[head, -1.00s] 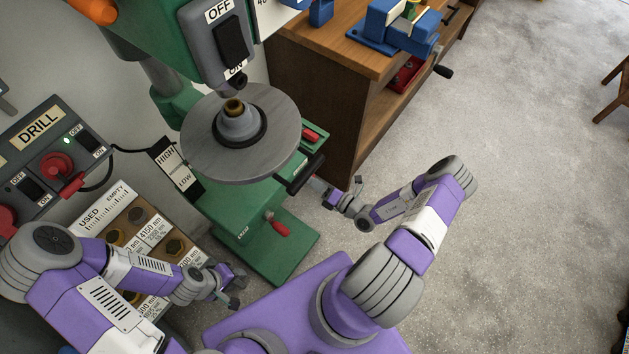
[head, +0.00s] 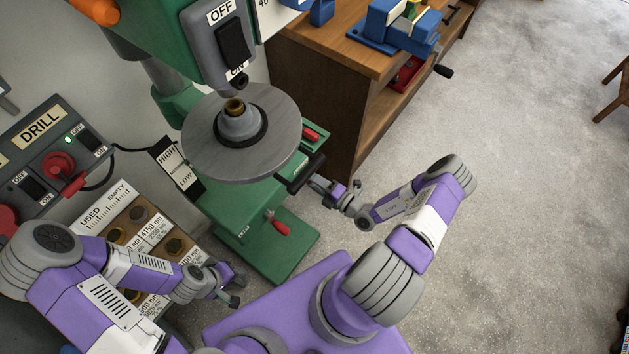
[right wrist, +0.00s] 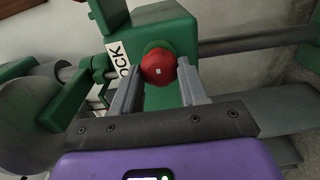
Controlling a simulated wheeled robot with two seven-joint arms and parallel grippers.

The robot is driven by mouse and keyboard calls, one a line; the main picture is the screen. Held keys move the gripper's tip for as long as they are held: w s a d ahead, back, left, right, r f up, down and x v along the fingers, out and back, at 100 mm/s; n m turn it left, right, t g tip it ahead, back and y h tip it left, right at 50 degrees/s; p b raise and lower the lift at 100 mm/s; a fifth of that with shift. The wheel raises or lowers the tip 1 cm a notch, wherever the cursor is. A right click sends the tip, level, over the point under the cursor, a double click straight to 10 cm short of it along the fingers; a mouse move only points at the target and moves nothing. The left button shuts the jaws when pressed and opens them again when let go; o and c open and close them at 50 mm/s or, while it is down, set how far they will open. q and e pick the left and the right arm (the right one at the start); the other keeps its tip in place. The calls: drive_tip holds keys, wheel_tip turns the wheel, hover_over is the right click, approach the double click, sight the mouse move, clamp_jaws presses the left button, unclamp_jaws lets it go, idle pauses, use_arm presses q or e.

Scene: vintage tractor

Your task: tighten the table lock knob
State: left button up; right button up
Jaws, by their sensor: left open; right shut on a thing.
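In the head view my right gripper reaches in beside the drill press's round grey table (head: 238,148), and the knob is hidden there. My left gripper (head: 237,287) is open and empty, low by the used-bit board.
A red-tipped lever (head: 280,228) is on the green base. The drill switch panel (head: 45,150) and bit board (head: 130,235) are on the left.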

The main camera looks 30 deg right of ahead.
drive_tip(key=shift+s+f, duration=0.1)
drive_tip(key=o, duration=1.1)
drive_tip(key=shift+c, duration=0.2)
drive_tip(key=shift+s+d, duration=0.1)
drive_tip(key=p+v, duration=0.1)
drive_tip(key=v, duration=0.6)
drive_tip(key=shift+s, duration=0.2)
